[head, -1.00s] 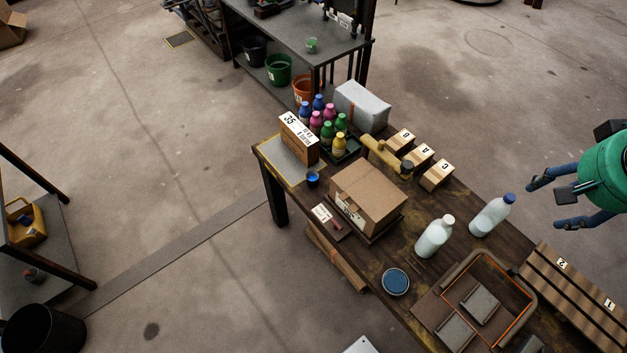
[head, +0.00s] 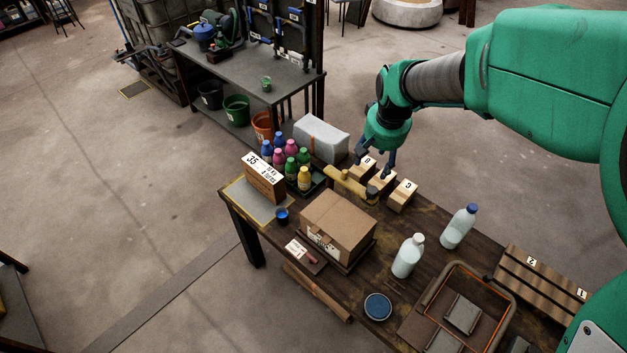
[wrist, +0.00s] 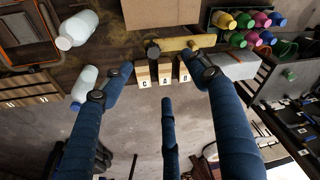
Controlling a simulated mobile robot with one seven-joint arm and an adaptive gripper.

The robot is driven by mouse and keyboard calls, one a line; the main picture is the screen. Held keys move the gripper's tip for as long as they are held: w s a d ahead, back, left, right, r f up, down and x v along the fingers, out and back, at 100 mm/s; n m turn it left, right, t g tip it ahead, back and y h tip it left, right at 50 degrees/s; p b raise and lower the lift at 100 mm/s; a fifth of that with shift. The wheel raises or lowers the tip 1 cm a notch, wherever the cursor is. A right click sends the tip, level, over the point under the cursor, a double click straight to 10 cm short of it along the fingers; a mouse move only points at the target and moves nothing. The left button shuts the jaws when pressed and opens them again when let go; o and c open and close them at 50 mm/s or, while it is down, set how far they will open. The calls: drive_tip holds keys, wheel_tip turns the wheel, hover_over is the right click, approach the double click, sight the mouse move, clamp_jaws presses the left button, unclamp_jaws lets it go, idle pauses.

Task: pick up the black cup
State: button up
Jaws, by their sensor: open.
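A small dark cup (head: 282,216) with blue inside stands upright near the left end of the table in the head view; its outer wall looks black or very dark blue. A short dark cylinder (head: 372,193) also stands at the end of a yellow tool; I cannot tell whether it is a cup. It shows in the wrist view (wrist: 153,50) near the lettered blocks. My gripper (head: 378,166) is open and empty above the lettered blocks at the table's far edge, away from the blue-filled cup. Its spread blue fingers (wrist: 158,82) show in the wrist view.
A cardboard box (head: 338,222) stands right of the blue-filled cup, and a box marked 35 (head: 264,178) behind it. Coloured bottles (head: 290,163), a grey block (head: 321,138) and two white bottles (head: 408,256) also occupy the table (head: 365,275).

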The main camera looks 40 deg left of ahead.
drive_tip(key=s+a+f+n, duration=0.1)
drive_tip(key=s+a+f, duration=0.4)
drive_tip(key=a+f, duration=0.3)
drive_tip(key=s+a+f+n, duration=0.1)
drive_tip(key=s+a+f, duration=0.4)
drive_tip(key=a+f, duration=0.3)
drive_tip(key=s+a+f+n+g, duration=0.1)
drive_tip(key=s+a+f, duration=0.4)
drive_tip(key=a+f, duration=0.2)
drive_tip(key=shift+a+f+h+p, duration=0.3)
drive_tip(key=shift+a+f+p, duration=0.15)
drive_tip(key=shift+a, duration=0.55)
approach(282, 213)
drive_tip(key=shift+s+d+f+b, duration=0.15)
drive_tip(key=shift+d+f, duration=0.1)
drive_tip(key=shift+f, duration=0.2)
drive_tip(key=shift+s+d+f+b, duration=0.15)
drive_tip(key=shift+d+f, duration=0.1)
drive_tip(key=shift+f, duration=0.2)
drive_tip(key=shift+f, duration=0.1)
drive_tip(key=shift+w+a+f+b, duration=0.1)
drive_tip(key=shift+f+b, duration=0.05)
drive_tip(key=shift+f, duration=1.1)
drive_tip(key=shift+w+a+f+b, duration=0.1)
drive_tip(key=shift+f+b, duration=0.05)
drive_tip(key=shift+f, duration=1.05)
drive_tip(key=c, duration=1.2)
